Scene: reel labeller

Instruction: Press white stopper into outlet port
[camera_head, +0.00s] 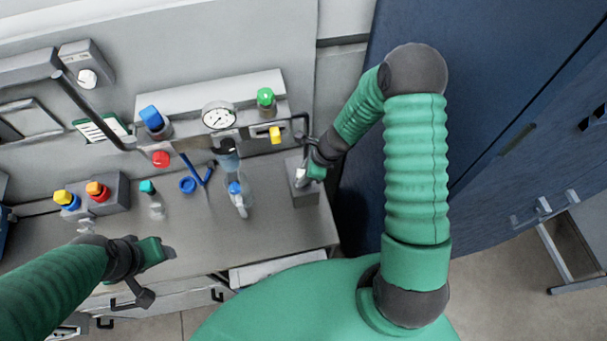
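My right gripper (309,172) is at the grey block (306,196) at the right end of the bench, pointing down to its top. A small white piece (299,177), which may be the white stopper, shows right beside its fingertips. I cannot tell whether the fingers hold it or whether it sits in the block. The outlet port cannot be made out; the gripper may hide it. My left gripper (152,254) hangs over the front edge of the bench at the left, away from the block. Its finger gap is not clear.
A clear bottle with a blue part (236,190) stands on the bench left of the block. A panel with a gauge (219,115), a green knob (265,97) and a yellow knob (276,134) is behind. A red button (160,158) and blue ring (187,185) are further left.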

